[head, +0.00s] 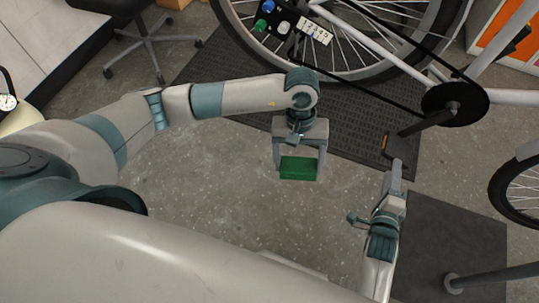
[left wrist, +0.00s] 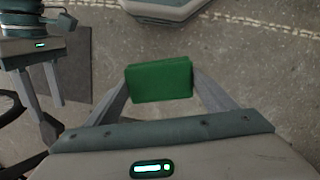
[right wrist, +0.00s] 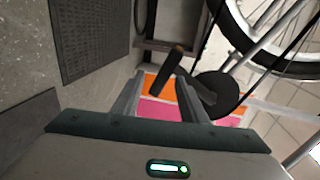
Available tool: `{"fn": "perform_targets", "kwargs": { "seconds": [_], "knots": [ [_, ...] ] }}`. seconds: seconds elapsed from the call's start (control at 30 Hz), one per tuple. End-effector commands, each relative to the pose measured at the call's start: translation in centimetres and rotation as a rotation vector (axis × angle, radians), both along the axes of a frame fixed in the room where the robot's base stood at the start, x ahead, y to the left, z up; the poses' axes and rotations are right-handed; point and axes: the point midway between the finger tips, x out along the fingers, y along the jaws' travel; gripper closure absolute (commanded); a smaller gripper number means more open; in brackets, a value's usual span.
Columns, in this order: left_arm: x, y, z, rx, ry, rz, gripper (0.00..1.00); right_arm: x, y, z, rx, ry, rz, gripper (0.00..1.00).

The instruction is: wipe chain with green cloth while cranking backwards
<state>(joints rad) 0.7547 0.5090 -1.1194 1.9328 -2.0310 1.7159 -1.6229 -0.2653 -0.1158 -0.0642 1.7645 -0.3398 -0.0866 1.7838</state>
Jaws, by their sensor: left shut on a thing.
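The green cloth (head: 298,168) is a folded block held between the fingers of my left gripper (head: 300,158), which is shut on it above the bare floor. The cloth also shows in the left wrist view (left wrist: 160,80). The dark chain (head: 375,95) runs from the rear wheel to the black chainring (head: 468,110), up and right of the cloth and apart from it. The crank (head: 425,122) points down-left to a pedal (head: 385,145) with an orange reflector. My right gripper (head: 395,166) is open near the pedal, which shows just beyond its fingers in the right wrist view (right wrist: 165,72).
A dark mat (head: 230,85) lies under the bike's rear wheel (head: 350,62). Another dark mat (head: 455,225) is at lower right, with a stand base (head: 455,283) and a second wheel (head: 520,190). A chair base (head: 155,45) stands at upper left. Open floor lies below the cloth.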

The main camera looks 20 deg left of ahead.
Motion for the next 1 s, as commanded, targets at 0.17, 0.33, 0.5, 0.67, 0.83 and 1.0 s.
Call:
{"fn": "perform_targets", "kwargs": {
  "seconds": [0.17,0.33,0.5,0.67,0.83,1.0],
  "knots": [
    [3.3,-5.3,0.2,-0.134,0.132,0.265,0.45,0.0,0.0,0.0,0.0,0.0,0.0,0.61],
    [6.3,-8.6,0.9,-0.33,0.243,0.551,0.45,0.0,0.0,0.0,0.0,0.0,0.0,0.61],
    [8.6,-10.1,1.7,-0.532,0.298,0.78,0.45,0.0,0.0,0.0,0.0,0.0,0.0,0.61],
    [10.6,-10.8,2.4,-0.728,0.312,0.963,0.45,0.0,0.0,0.0,0.0,0.0,0.0,0.61],
    [12.6,-11.0,3.1,-0.939,0.289,1.129,0.45,0.0,0.0,0.0,0.0,0.0,0.0,0.61],
    [14.5,-10.6,3.7,-1.152,0.232,1.268,0.45,0.0,0.0,0.0,0.0,0.0,0.0,0.61]
  ]
}}
